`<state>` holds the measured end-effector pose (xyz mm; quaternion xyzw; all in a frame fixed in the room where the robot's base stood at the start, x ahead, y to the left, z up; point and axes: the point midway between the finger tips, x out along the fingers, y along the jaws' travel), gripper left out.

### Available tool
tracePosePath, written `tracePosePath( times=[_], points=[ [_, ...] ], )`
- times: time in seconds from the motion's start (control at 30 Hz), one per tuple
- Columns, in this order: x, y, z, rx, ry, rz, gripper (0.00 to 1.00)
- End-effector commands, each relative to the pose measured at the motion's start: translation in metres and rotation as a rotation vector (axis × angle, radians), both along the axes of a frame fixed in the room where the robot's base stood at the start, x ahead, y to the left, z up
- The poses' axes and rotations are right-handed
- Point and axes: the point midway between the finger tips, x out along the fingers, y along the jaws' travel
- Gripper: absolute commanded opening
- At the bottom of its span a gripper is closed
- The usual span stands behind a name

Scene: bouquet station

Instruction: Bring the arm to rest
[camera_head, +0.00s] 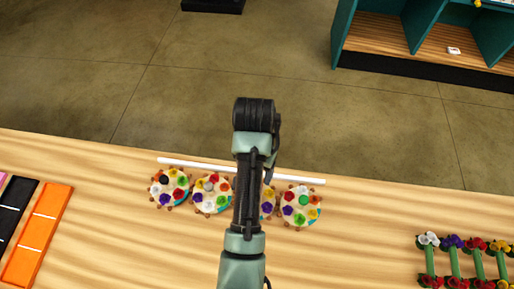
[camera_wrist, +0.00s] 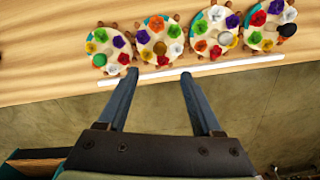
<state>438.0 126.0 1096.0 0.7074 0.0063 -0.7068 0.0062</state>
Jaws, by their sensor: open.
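My arm reaches out over the wooden counter (camera_head: 120,240) in the head view, and its end hangs past the counter's far edge, above the floor. My gripper (camera_wrist: 158,72) shows in the wrist view with its two fingers well apart and nothing between them. Its fingertips point toward a white strip (camera_wrist: 220,63) and a row of round bouquets. In the head view the arm hides part of one bouquet (camera_head: 268,203).
Orange and black panels (camera_head: 40,235) lie at left. Several flower bundles (camera_head: 455,262) lie at right. A teal shelf (camera_head: 420,30) stands across the floor.

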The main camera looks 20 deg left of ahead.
Motion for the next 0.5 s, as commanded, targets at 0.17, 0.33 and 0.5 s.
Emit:
tracePosePath(
  times=[0.17,0.33,0.5],
  points=[
    [0.0,0.0,0.0,0.0,0.0,0.0,0.67],
    [0.003,0.0,0.001,0.004,-0.013,-0.001,0.67],
    [0.067,0.001,0.043,0.09,-0.307,-0.003,0.67]
  ],
)
